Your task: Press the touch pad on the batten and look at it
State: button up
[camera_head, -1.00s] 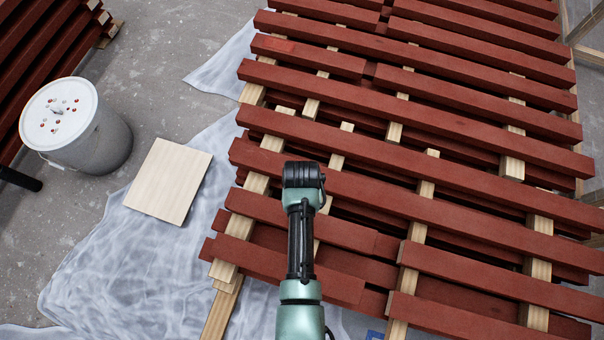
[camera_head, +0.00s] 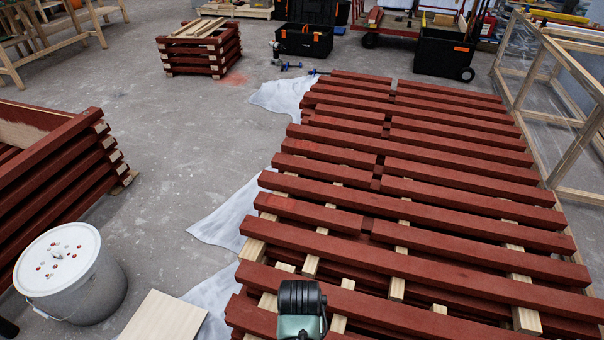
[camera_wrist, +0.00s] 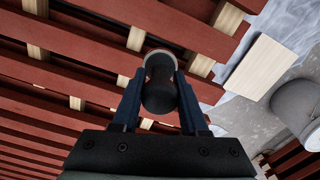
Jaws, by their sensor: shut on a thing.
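In the wrist view my gripper (camera_wrist: 160,78) is shut on a dark cylinder with a rounded near end and a pale rim at its far end, which looks like the touch pad (camera_wrist: 159,94). Its far end points at a red batten (camera_wrist: 170,28); I cannot tell whether they touch. In the head view my wrist is at the bottom centre, over the near part of the rows of red-painted battens (camera_head: 420,225); the fingers and pad are hidden there. Brighter red patches show on a few left batten ends, such as one batten (camera_head: 277,201).
Pale wooden bearers (camera_head: 397,288) lie under the battens. A wood-framed clear panel (camera_head: 545,90) stands at right. The grey floor at upper left is mostly free.

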jog(key=w+r, duration=0.4)
jog(key=r, duration=0.7)
jog(key=s+r+p, duration=0.3)
jog(key=r+p, duration=1.1)
jog(key=p, duration=0.2)
jog(key=s+r+p, duration=0.4)
jog(key=r+p, duration=1.1)
jog(key=p, duration=0.1)
jog(key=shift+s+d, duration=0.2)
jog(key=shift+s, duration=0.1)
jog(key=w+d+r+n+t+h+p, duration=0.1)
jog(key=w+d+r+n+t+p, duration=0.1)
jog(key=w+r+n+t, duration=0.45)
jog(key=w+d+r+n+t+h+p, duration=0.1)
jog(key=w+d+r+t+p, duration=0.2)
jog(key=w+r, duration=0.75)
jog(key=s+d+r+n+t+h+p, duration=0.1)
jog(key=s+r+n+t, duration=0.1)
jog(key=r, duration=1.2)
jog(key=s+d+r+n+t+h+p, duration=0.1)
jog(key=r+n+t, duration=0.3)
jog(key=r, duration=1)
jog(key=shift+s+d+t+p, duration=0.3)
jog(key=shift+s+t, duration=0.2)
jog(key=shift+t, duration=0.45)
